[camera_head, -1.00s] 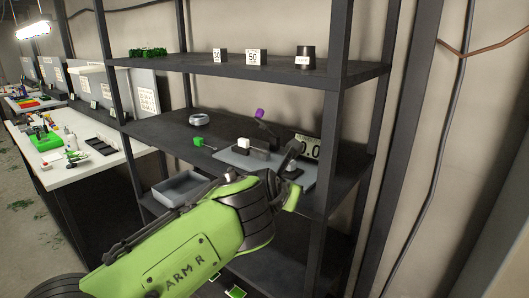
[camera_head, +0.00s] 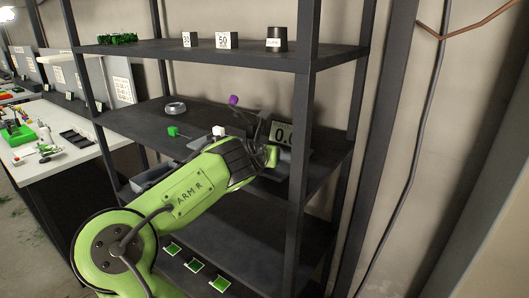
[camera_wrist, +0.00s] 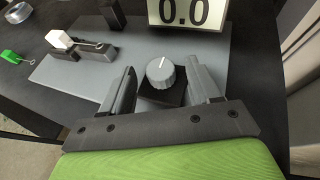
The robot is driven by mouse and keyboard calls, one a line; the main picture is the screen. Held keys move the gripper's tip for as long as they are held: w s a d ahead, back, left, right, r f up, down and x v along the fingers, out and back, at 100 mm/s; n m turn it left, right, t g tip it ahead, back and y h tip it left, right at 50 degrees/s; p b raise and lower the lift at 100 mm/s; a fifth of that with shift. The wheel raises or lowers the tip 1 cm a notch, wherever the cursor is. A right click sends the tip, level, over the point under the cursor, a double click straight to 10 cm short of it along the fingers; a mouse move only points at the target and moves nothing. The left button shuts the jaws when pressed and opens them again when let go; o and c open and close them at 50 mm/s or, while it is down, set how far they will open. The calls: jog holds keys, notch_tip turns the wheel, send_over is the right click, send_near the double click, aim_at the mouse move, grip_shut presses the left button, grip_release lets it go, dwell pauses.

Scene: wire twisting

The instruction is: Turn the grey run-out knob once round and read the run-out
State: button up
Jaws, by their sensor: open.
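The grey run-out knob (camera_wrist: 162,73) sits on a small black base in the wrist view, with a white pointer mark facing up and slightly right. My gripper (camera_wrist: 166,82) is open, with one finger on each side of the knob, and I see gaps between fingers and knob. The readout (camera_wrist: 182,12) behind the knob shows 0.0; it also shows in the head view (camera_head: 284,134), partly hidden. A grey plate (camera_wrist: 75,75) carries a dark block with a white piece (camera_wrist: 59,39) and a thin wire. In the head view my arm hides the knob.
A green-handled piece (camera_wrist: 11,57) lies left of the plate, near a grey ring (camera_head: 176,109). A grey tray (camera_head: 152,176) is at the shelf's front left. A dark shelf post (camera_head: 302,120) rises close to my arm.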

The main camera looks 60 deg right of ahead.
jog(key=shift+w+d+f, duration=0.1)
jog(key=shift+d+f, duration=0.15)
jog(key=shift+d, duration=0.3)
jog(key=c, duration=1)
jog(key=shift+c, duration=0.2)
jog(key=shift+w+m+g+p, duration=0.1)
jog(key=shift+m+g+p, duration=0.2)
jog(key=shift+m+p, duration=0.1)
